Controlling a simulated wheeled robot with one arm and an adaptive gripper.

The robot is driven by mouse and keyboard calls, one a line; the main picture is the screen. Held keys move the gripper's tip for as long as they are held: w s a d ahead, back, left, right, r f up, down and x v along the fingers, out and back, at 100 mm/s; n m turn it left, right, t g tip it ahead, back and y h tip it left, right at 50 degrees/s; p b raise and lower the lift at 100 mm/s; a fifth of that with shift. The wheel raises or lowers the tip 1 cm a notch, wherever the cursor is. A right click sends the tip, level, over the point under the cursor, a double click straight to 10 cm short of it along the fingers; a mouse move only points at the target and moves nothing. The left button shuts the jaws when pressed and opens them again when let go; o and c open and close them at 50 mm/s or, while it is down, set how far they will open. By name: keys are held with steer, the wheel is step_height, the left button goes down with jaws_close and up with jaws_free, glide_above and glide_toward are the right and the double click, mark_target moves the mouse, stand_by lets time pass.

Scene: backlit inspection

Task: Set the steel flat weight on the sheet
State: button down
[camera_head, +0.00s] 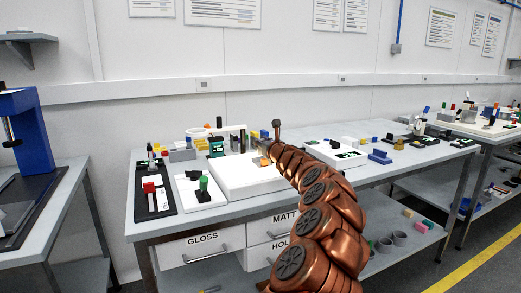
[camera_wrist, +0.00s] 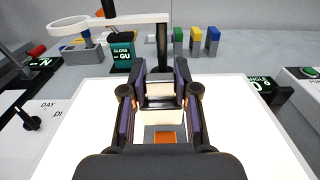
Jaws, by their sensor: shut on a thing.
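My gripper (camera_wrist: 162,80) shows in the wrist view with its two dark fingers above a bright white panel. It is shut on a pale, flat-faced block (camera_wrist: 160,89), which looks like the steel flat weight; its underside is hard to make out. A small orange-brown sheet (camera_wrist: 165,138) lies on the white panel, nearer the wrist than the fingertips and partly hidden by my gripper. In the head view the sheet (camera_head: 261,161) shows as a small orange patch beside my copper-coloured arm. The arm hides most of the gripper there.
The white panel (camera_head: 228,181) lies on a grey bench (camera_head: 222,208). A ring on an arm (camera_wrist: 70,26), a teal box (camera_wrist: 121,52) and several coloured blocks stand behind it. Black angle blocks (camera_wrist: 257,95) stand to the right. The panel's surface around the gripper is clear.

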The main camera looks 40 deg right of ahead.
steer(key=shift+w+d+f, duration=0.15)
steer(key=shift+w+d, duration=0.25)
steer(key=shift+w, duration=0.3)
steer(key=shift+f+b, duration=0.6)
steer(key=shift+f, duration=1.2)
steer(key=c, duration=0.9)
jaws_free()
steer(key=shift+o, duration=0.2)
steer(key=shift+s+r, duration=0.1)
